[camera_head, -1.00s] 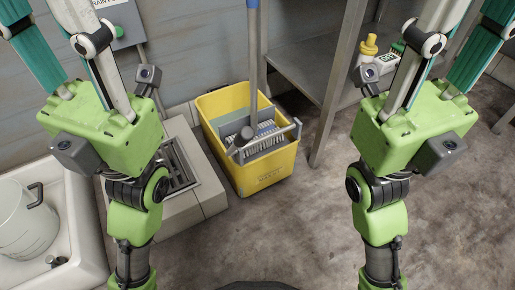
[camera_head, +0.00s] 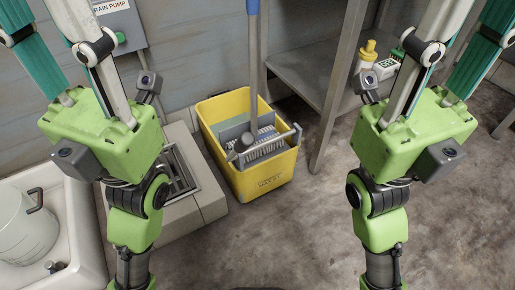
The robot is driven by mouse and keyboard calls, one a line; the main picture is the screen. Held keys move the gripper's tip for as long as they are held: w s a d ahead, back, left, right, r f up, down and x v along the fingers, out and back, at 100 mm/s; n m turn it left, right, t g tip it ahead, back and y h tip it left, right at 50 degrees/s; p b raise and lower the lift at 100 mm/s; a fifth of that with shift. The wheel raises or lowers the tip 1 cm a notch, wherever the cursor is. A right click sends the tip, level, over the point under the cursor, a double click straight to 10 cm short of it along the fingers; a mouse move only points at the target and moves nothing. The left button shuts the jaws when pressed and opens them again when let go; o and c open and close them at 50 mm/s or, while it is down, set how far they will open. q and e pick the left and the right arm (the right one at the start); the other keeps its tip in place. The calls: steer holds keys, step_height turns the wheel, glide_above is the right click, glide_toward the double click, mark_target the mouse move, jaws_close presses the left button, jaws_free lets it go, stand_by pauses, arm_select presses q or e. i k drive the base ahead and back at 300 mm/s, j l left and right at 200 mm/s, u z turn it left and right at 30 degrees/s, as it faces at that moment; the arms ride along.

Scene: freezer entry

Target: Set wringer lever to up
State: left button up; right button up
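The yellow mop bucket (camera_head: 268,183) stands on the floor at the centre. A grey wringer (camera_head: 264,150) sits in its top, with a bristled or ribbed middle. A grey bar that looks like the wringer lever (camera_head: 294,133) lies low along the wringer's right side at rim height. A mop handle (camera_head: 252,60) rises upright from the bucket and hides part of the wringer. My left gripper (camera_head: 50,40) is left of the bucket and my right gripper (camera_head: 470,40) is right of it. Both have their fingers spread, fingertips beyond the top edge, and touch nothing visible.
A metal shelf table (camera_head: 310,75) stands behind right, with a yellow-capped bottle (camera_head: 367,52) on it. A floor drain box (camera_head: 208,195) lies left of the bucket. A white sink (camera_head: 85,262) holds a white bucket (camera_head: 22,230). Floor in front is clear.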

mark_target(243, 144)
steer(key=l, duration=0.7)
steer(key=k+l, duration=0.1)
steer(key=l, duration=0.6)
steer(key=z, duration=0.05)
